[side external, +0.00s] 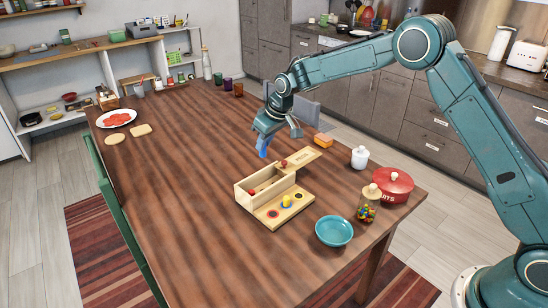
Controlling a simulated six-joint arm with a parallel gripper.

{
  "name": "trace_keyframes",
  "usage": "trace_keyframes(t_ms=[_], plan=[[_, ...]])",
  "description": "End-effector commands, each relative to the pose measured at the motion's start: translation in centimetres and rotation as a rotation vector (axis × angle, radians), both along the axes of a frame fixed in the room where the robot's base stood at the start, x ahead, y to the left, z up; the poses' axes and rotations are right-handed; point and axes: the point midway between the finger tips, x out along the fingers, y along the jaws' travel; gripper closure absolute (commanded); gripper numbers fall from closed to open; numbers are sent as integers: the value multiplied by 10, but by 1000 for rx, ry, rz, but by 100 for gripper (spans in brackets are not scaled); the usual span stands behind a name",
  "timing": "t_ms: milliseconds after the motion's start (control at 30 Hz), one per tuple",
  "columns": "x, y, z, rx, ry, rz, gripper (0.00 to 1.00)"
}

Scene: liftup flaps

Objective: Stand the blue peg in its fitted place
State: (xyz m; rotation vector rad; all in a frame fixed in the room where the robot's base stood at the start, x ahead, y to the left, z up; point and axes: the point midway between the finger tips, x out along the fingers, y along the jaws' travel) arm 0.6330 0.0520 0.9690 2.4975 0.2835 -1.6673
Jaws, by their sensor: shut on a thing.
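My gripper (264,137) hangs above the middle of the table, behind and a little left of a wooden box. It is shut on the blue peg (262,146), which shows as a small bright blue shape below the fingers. The wooden box (247,203) stands open, with a red piece (252,192) inside. Fine detail of the fitted places is too small to tell.
A teal bowl (334,231), a candy jar (367,211), a red pot (390,186) and a white jar (360,157) stand right of the box. An orange block (323,141) lies behind it. The table (175,190) left of the box is clear.

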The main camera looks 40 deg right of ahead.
Motion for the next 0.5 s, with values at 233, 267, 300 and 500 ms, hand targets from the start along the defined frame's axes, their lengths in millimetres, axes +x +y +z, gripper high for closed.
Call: trace_keyframes(t_ms=[233, 267, 300, 500], plan=[[-1, 0, -50, -1, 5, 1, 100], [-1, 0, -56, 0, 4, 1, 100], [-1, 0, -63, -1, 5, 1, 100], [-1, 0, -96, -1, 3, 2, 100]])
